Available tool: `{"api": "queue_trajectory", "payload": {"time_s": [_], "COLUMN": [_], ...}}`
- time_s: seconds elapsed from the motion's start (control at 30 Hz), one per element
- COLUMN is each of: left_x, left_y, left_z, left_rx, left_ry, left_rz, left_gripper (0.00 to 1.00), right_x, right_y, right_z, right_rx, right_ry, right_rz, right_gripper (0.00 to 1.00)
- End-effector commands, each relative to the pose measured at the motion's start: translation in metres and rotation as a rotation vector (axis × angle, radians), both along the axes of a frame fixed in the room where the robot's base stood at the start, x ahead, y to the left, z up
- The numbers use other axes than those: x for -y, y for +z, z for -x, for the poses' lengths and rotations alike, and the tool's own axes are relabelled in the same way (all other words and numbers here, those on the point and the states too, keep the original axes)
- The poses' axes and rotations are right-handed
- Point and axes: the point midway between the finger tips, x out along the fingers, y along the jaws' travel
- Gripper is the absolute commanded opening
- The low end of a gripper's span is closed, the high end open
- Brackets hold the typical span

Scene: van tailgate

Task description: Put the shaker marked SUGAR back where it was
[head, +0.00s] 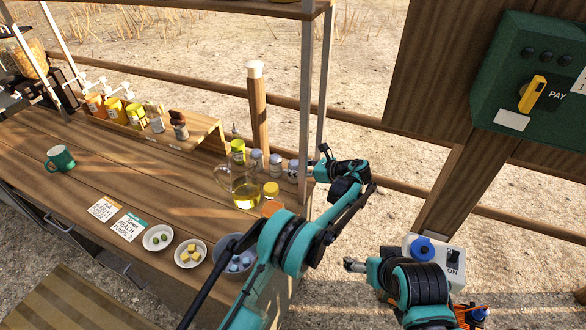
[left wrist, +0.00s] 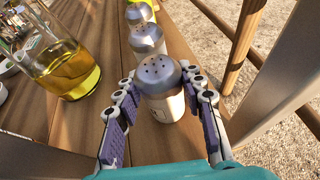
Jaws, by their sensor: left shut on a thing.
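A shaker with a domed metal lid stands at the right end of a short row on the counter, in the head view (head: 293,170) and large in the left wrist view (left wrist: 161,85). Its marking is not readable. My left gripper (head: 309,169) has its fingers on both sides of this shaker and is shut on it; it also shows in the left wrist view (left wrist: 160,115). The shaker looks upright, at counter level; I cannot tell whether its base touches the wood. Two like shakers (head: 276,163) (head: 257,158) stand beside it. My right gripper (head: 352,265) is low, off the counter.
A glass oil jug (head: 242,185) and a yellow-lidded jar (head: 271,190) stand close to the row. A wooden post (head: 258,110) is behind it, a metal post (head: 307,100) to its right. Small bowls (head: 158,237) and a green mug (head: 60,158) are farther left.

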Motion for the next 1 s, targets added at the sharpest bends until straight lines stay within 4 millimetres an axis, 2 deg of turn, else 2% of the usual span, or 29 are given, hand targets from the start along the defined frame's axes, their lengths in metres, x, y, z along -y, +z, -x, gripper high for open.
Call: {"api": "queue_trajectory", "payload": {"time_s": [0.17,0.2,0.27,0.67,0.77,1.0], "left_x": [0.001,0.000,0.000,0.001,0.014,0.057], "left_y": [-0.004,-0.004,-0.003,0.003,0.009,0.031], "left_z": [0.000,0.000,0.000,0.001,0.008,0.033], "left_rx": [0.000,0.000,0.000,0.000,0.000,-0.001], "left_ry": [-0.001,-0.001,-0.001,-0.001,-0.002,-0.004], "left_rz": [0.000,0.000,0.000,0.000,0.000,0.000], "left_gripper": [0.08,0.44,0.60,0.60,0.60,0.60], "right_x": [0.000,0.000,0.000,0.000,0.000,0.000], "right_y": [-0.003,-0.003,-0.003,0.003,0.007,0.023], "right_z": [0.000,0.000,0.000,0.000,0.000,0.000], "right_rx": [0.000,0.000,0.000,0.000,0.000,0.000], "right_ry": [0.000,0.000,0.000,0.000,0.000,0.000], "right_rz": [0.000,0.000,0.000,0.000,0.000,0.000], "right_gripper": [0.86,0.86,0.86,0.86,0.86,0.86]}}
